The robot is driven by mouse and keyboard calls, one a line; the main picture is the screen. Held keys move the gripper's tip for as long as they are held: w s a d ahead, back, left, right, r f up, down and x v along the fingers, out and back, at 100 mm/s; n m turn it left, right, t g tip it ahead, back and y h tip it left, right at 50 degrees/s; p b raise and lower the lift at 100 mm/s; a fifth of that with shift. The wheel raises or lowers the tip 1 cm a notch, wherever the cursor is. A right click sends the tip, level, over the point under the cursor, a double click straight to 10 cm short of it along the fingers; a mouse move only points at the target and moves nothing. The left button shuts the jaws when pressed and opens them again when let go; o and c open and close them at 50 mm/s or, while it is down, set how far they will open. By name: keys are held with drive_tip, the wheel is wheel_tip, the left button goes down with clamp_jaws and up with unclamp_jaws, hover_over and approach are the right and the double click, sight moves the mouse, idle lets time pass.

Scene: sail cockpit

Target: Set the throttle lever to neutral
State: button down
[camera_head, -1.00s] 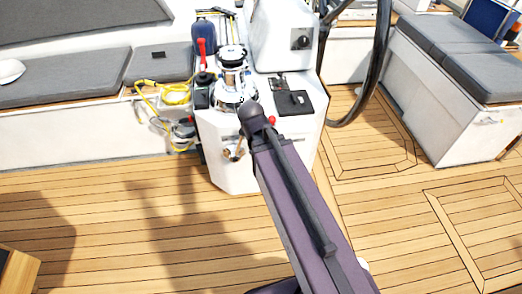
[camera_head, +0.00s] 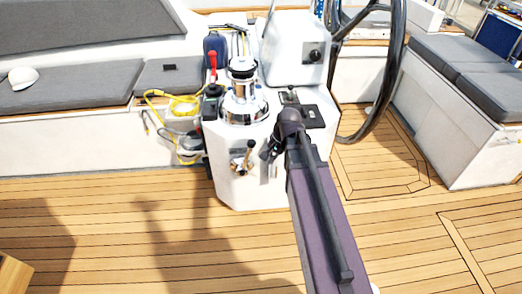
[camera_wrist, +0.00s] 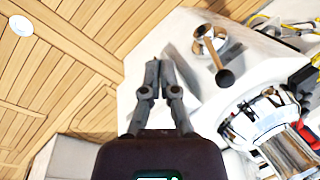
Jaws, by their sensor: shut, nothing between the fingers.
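The throttle lever (camera_head: 245,156) is on the front face of the white console (camera_head: 228,190). It has a shiny base and a dark round knob, and it tilts up and to the right in the head view. The wrist view shows the lever (camera_wrist: 214,52) with its black knob pointing down and right. My gripper (camera_head: 266,152) is just right of the lever in the head view, partly hidden by my arm. In the wrist view my gripper (camera_wrist: 160,62) has its fingertips together, empty, left of the lever with a gap between.
A chrome winch (camera_head: 243,95) stands on the console above the lever. A red-handled item (camera_head: 212,62) and a yellow rope (camera_head: 175,103) lie to the left. A black steering wheel (camera_head: 392,75) rises at right. The teak floor (camera_head: 110,225) in front is clear.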

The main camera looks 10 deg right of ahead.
drive_tip(key=w+d+f+m+t+y+b, duration=0.2)
drive_tip(key=w+d+m+t+y+b, duration=0.2)
drive_tip(key=m, duration=1.2)
drive_tip(key=w+d+y+b, duration=0.1)
drive_tip(key=w+d+b, duration=0.2)
drive_tip(key=w+d, duration=0.2)
drive_tip(key=shift+d+y, duration=0.4)
drive_tip(key=shift+d, duration=0.05)
drive_tip(key=w+a+r+b+x, duration=0.1)
drive_tip(key=b+x, duration=0.5)
drive_tip(key=x, duration=0.6)
drive_tip(key=shift+w+a+r, duration=0.25)
drive_tip(key=shift+a+r, duration=0.1)
drive_tip(key=shift+a, duration=0.15)
drive_tip(key=shift+r, duration=0.1)
